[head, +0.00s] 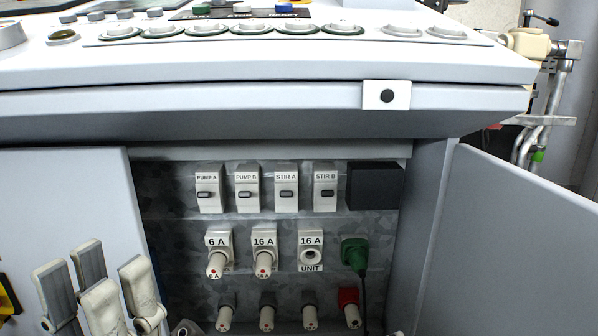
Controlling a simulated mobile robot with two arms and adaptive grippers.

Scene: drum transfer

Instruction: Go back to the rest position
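My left gripper (92,270) is at the lower left of the head view. Its pale, jointed fingers point up and stand apart, with nothing seen between them. It is in front of the light grey left door of the cabinet (75,200), and its base is cut off by the bottom edge. I do not make out my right gripper in this view.
The open cabinet shows switches labelled PUMP and STIR (286,188), fuse holders (264,252), an empty-looking 16 A socket (311,253) and a green plug (354,254). A console (260,75) overhangs it. An open door (515,245) stands at right.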

